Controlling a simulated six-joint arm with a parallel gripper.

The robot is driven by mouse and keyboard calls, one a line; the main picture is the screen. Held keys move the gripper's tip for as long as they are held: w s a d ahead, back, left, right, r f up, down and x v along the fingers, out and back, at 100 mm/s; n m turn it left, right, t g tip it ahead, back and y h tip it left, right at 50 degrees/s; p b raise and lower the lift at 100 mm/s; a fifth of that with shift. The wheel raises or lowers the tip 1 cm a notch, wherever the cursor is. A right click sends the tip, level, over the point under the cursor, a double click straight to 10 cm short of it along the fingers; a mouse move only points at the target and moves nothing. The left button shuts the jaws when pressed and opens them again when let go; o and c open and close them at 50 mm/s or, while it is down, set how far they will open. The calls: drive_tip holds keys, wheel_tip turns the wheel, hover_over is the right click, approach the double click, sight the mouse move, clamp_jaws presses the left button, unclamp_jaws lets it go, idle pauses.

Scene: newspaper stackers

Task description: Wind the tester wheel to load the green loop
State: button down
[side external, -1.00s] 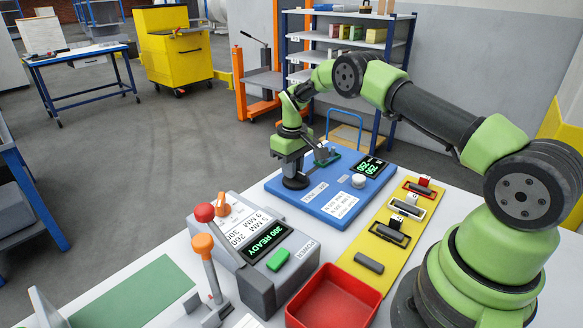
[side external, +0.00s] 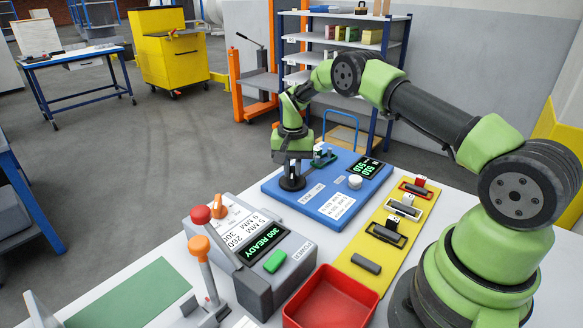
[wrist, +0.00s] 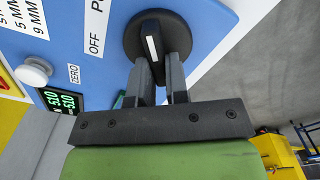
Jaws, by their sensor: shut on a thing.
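The tester is a blue panel (side external: 325,205) on the white table, and it also shows in the wrist view (wrist: 205,22). Its black round wheel (wrist: 136,40) has a raised grip bar with a white line (wrist: 152,45). My gripper (wrist: 163,66) points down over the wheel and is shut on the bar, one finger on each side. The wheel also shows at the panel's far left in the side view (side external: 292,184). A small dark-green part (side external: 324,158) stands behind the wheel; whether it is the loop is unclear. The tester display (wrist: 62,100) seems to read 510 twice.
A grey box (side external: 262,285) with a "300 READY" display and a green button (side external: 275,261) stands nearer the camera. A red tray (side external: 330,300) is beside it. A yellow board (side external: 375,250) holds several small parts. A white knob (side external: 355,182) sits on the tester.

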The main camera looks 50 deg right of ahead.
sight(294, 169)
drive_tip(key=shift+s+m, duration=0.1)
drive_tip(key=shift+m, duration=0.8)
drive_tip(key=c, duration=1.1)
unclamp_jaws()
drive_tip(key=shift+r, duration=0.1)
wheel_tip(294, 169, up, 10)
drive_tip(key=shift+f, duration=0.1)
